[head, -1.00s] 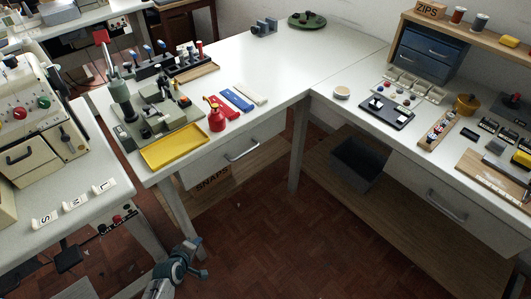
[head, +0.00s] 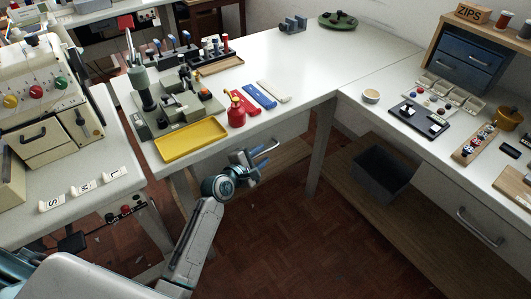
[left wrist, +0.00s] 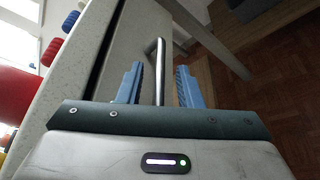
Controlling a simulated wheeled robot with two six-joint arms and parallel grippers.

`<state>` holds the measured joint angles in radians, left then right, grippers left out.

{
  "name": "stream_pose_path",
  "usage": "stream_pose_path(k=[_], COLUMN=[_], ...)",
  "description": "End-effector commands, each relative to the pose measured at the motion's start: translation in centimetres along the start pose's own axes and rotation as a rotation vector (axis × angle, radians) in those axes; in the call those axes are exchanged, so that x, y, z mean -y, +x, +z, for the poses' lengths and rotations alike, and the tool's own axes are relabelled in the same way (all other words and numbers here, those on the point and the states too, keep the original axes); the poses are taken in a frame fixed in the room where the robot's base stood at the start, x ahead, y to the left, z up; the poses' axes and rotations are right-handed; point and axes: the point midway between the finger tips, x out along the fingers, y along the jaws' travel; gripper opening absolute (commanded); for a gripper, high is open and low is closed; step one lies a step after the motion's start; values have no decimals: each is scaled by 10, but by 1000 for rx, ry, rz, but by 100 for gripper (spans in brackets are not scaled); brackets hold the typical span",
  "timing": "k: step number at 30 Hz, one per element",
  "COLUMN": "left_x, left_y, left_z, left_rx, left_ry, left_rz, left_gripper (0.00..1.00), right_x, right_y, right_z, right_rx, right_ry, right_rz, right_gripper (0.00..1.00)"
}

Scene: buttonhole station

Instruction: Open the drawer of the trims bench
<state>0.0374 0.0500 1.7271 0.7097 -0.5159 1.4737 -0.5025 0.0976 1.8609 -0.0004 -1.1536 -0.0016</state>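The white bench with the yellow tray has a pale drawer front (head: 292,129) under its top, with a metal bar handle (head: 268,148). The drawer looks shut. My left gripper (head: 243,162) is at this handle. In the left wrist view the gripper (left wrist: 158,88) is open, with one blue finger on each side of the bar handle (left wrist: 160,60). The fingers appear apart from the bar. The drawer front (left wrist: 132,42) lies just beyond. My right gripper is not in view.
Floor in front is clear.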

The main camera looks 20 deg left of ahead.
Motion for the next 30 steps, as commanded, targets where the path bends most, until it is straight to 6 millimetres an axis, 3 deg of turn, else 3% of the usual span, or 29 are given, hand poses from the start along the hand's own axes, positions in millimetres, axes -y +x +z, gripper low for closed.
stream_pose_path(k=[6,16,17,21,22,30], left_x=[0,0,0,0,0,0], left_y=[24,28,28,28,28,28], left_z=[0,0,0,0,0,0], left_rx=[0,-1,-1,-1,-1,-1], left_ry=[0,2,2,2,2,1], left_rz=[0,0,0,0,0,-1], left_gripper=[33,33,31,3,0,0], right_x=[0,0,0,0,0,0], right_y=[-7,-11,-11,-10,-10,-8], right_z=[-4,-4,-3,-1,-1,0], right_rx=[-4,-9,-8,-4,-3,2], right_ry=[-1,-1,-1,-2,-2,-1], right_rz=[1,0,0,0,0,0], right_gripper=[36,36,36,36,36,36])
